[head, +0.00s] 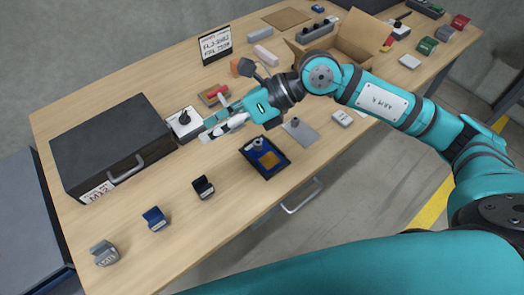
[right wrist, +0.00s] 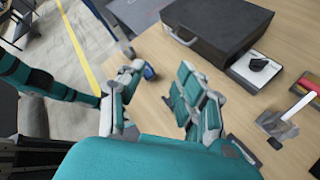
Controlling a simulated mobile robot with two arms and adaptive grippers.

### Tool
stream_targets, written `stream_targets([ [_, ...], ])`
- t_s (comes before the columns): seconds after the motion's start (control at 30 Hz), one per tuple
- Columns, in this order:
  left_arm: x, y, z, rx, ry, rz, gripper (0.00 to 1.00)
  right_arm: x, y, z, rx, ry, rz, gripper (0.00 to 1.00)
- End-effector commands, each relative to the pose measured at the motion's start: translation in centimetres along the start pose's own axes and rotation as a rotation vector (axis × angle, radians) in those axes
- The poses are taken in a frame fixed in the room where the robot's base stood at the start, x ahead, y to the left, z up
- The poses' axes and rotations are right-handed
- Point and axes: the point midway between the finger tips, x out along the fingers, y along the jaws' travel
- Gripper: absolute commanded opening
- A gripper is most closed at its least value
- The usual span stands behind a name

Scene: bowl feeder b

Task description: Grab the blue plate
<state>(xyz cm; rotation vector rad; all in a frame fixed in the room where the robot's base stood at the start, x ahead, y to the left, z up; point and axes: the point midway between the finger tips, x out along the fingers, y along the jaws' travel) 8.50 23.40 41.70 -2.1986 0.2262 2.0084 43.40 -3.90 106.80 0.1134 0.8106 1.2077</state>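A small blue angled plate (head: 155,218) stands on the front part of the wooden table, between a grey piece and a black piece. It also shows in the right wrist view (right wrist: 149,72), beyond the gap between my fingers and partly covered by the left finger. My right gripper (head: 206,128) is above the table, up and to the right of the blue plate in the head view and apart from it. The right wrist view shows its fingers (right wrist: 156,88) spread with nothing held. My left gripper is not in view.
A black case (head: 110,140) with a handle stands at the left. A dark-framed tray (head: 282,171) with a blue inside lies near the front edge. A black angled piece (head: 203,187) and a grey one (head: 104,253) flank the blue plate. A cardboard box (head: 350,42) stands at the back.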

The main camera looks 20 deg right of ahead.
Motion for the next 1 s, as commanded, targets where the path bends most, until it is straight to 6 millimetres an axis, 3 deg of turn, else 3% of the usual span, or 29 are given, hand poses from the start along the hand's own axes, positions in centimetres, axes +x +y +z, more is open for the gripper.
stream_targets([
  [0.03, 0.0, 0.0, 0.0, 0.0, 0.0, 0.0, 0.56, -1.8, -3.1, -1.3, -0.06, 0.12, -0.129, 0.35],
  [0.13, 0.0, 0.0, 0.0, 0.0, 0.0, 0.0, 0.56, -5.6, -7.7, -3.5, -0.118, 0.312, -0.332, 0.35],
  [0.23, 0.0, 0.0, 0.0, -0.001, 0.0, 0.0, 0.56, -8.9, -10.5, -4.7, -0.134, 0.431, -0.47, 0.35],
  [0.37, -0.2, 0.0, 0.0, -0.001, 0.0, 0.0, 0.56, -10.6, -12.1, -5.4, -0.134, 0.499, -0.545, 0.35],
  [0.47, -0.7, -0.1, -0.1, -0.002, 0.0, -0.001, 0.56, -9.8, -13.0, -6.1, -0.133, 0.507, -0.55, 0.35],
  [0.8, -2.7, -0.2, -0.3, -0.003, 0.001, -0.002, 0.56, -4.3, -16.7, -9.1, -0.133, 0.504, -0.546, 0.35],
  [1.0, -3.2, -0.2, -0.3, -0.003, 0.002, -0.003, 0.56, -2.3, -18.1, -10.2, -0.135, 0.502, -0.547, 0.35],
])
